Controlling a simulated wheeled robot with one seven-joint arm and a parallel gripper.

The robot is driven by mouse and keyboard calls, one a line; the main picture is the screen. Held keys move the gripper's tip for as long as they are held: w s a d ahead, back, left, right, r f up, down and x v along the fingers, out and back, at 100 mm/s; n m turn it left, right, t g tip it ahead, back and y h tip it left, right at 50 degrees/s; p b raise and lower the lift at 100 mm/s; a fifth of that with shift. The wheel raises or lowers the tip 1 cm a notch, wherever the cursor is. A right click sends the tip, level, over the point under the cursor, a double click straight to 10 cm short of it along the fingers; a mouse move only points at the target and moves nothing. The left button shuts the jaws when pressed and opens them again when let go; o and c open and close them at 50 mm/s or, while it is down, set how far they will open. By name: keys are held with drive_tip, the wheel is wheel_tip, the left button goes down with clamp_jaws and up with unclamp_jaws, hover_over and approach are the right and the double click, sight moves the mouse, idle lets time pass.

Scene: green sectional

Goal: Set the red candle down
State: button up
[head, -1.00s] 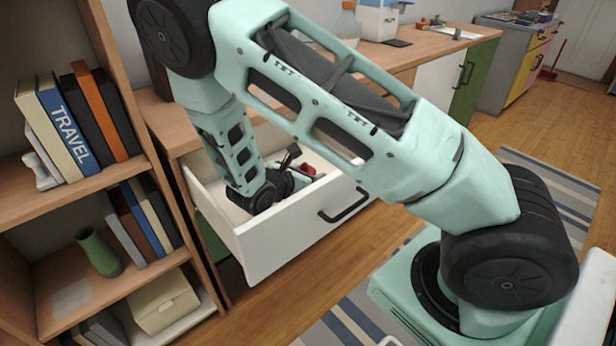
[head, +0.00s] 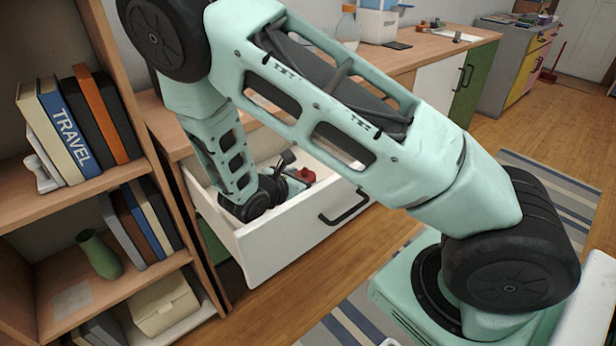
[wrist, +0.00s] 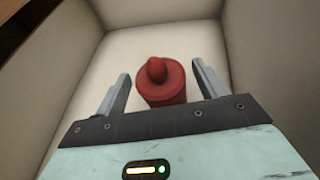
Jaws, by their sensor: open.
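The red candle (wrist: 165,85) stands on the pale floor of the open white drawer (wrist: 120,50), seen from above in the wrist view. My gripper (wrist: 161,70) is open, with one finger on each side of the candle and a visible gap to both. In the head view the red candle (head: 305,175) shows just past my gripper (head: 296,174), inside the drawer (head: 290,235). My arm hides part of the drawer's inside, and the front panel hides the candle's base.
The drawer walls stand close around my gripper. A bookshelf (head: 150,200) with books and a green vase (head: 98,254) is at the left. The wooden counter (head: 425,45) above the drawer carries a bottle (head: 347,28) and a white container (head: 377,22).

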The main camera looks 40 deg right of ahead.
drive_tip(key=v, duration=0.5)
drive_tip(key=shift+s+a, duration=0.1)
drive_tip(key=shift+a, duration=0.05)
